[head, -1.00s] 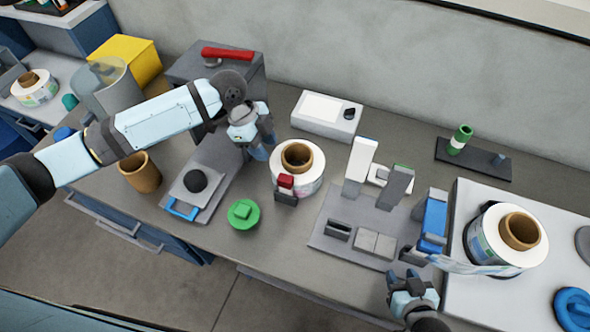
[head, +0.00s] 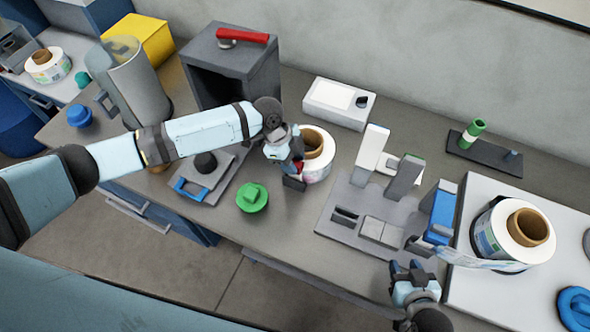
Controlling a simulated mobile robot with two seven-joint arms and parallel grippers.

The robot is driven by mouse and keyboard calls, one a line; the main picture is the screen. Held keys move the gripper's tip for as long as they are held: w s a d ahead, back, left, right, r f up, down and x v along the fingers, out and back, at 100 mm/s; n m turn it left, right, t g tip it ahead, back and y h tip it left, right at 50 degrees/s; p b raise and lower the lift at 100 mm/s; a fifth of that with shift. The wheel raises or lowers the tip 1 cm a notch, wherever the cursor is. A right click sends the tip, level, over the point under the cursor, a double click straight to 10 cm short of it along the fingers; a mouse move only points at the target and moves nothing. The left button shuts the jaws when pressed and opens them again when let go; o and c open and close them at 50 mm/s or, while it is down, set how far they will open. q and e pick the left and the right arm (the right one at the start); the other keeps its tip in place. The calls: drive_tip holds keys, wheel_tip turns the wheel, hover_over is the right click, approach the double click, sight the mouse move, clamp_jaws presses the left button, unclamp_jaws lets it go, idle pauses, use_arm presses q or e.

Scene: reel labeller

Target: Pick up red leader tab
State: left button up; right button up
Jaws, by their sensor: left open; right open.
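The red leader tab (head: 298,168) is mostly hidden behind my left gripper. It sits in a small dark holder (head: 294,184) at the front of a white label reel (head: 317,168) with a brown core. My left gripper (head: 293,171) is open, pointing down at the tab, with its fingers close to it. I cannot tell whether they touch it. My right gripper (head: 405,268) is open and empty at the front edge of the bench, below the blue block (head: 440,212).
A grey fixture plate (head: 338,222) with upright blocks lies right of the reel. A white printer-like box (head: 338,103) stands behind. Another reel (head: 510,235) sits at right.

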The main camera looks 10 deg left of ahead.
use_arm(q)
drive_tip(key=shift+x, duration=0.9)
drive_tip(key=shift+r, duration=0.1)
drive_tip(key=shift+c, duration=0.2)
drive_tip(key=c, duration=0.6)
drive_tip(key=shift+c, duration=0.2)
